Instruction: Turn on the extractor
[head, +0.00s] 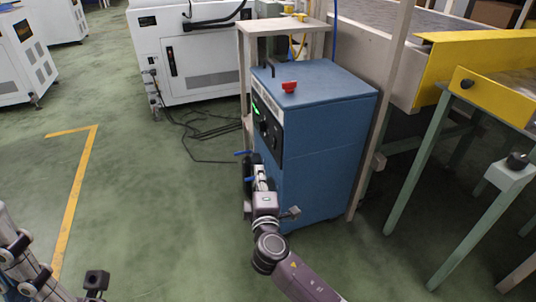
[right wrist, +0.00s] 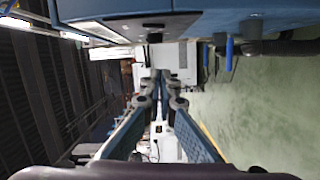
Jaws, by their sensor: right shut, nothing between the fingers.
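The extractor (head: 318,140) is a blue box-shaped machine in the middle of the head view. Its dark control panel (head: 267,128) is on the left-facing side, with a small green light and dark round controls. A red knob (head: 289,87) is on its top. My right gripper (head: 259,174) is beside the lower part of that side, below the panel. In the right wrist view its fingers (right wrist: 161,78) are together and empty, with the blue machine edge (right wrist: 120,12) along the top. Any contact is unclear. My left gripper (head: 22,258) is partly in view at the lower left.
A white machine (head: 185,62) stands behind, with black cables (head: 205,128) on the floor. A beige frame (head: 386,95) stands close to the extractor's right. A yellow-edged conveyor (head: 490,95) is at right.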

